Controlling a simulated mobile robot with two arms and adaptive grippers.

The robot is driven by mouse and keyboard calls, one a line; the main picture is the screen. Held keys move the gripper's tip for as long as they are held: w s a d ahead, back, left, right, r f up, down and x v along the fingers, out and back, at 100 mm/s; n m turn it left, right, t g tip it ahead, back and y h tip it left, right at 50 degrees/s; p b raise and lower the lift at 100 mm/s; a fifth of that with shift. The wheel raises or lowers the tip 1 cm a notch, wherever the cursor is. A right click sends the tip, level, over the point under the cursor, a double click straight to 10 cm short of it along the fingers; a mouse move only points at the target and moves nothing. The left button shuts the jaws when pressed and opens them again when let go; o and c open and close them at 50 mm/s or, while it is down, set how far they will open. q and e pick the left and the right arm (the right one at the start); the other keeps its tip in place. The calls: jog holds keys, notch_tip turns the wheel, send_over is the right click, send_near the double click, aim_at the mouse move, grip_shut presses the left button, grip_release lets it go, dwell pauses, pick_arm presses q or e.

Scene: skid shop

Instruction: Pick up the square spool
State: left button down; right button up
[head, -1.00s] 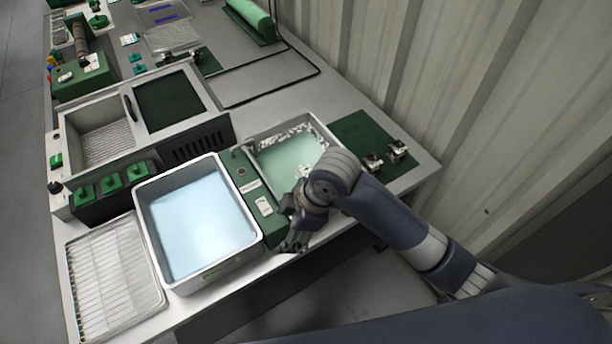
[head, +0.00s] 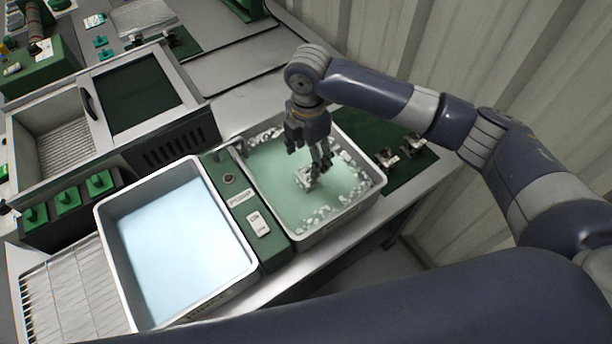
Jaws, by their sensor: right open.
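A small pale, blocky part (head: 304,179), which looks like the square spool, lies in the green liquid of the right-hand basin (head: 279,224). Its exact shape is hard to make out because the fingers partly cover it. My right gripper (head: 314,163) is over this basin, pointing down, with its fingers open. One finger comes down right beside the pale part; I cannot tell if they touch. My left gripper is not in view.
White foam lines the basin's edges. A green control panel (head: 243,213) separates it from a basin of pale blue liquid (head: 180,240). Small metal parts (head: 387,158) lie on a dark green mat (head: 365,133) at right. A corrugated wall (head: 480,70) stands behind.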

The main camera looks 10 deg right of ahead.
aim_at(308, 176)
notch_tip(308, 176, down, 4)
jog(key=shift+s+r, duration=0.1)
jog(key=shift+r, duration=0.15)
jog(key=shift+f, duration=0.3)
notch_tip(308, 176, down, 4)
jog(key=shift+f+p, duration=0.15)
jog(key=shift+p, duration=0.3)
jog(key=shift+f, duration=0.3)
jog(key=shift+c, duration=1.1)
jog(key=c, duration=1.2)
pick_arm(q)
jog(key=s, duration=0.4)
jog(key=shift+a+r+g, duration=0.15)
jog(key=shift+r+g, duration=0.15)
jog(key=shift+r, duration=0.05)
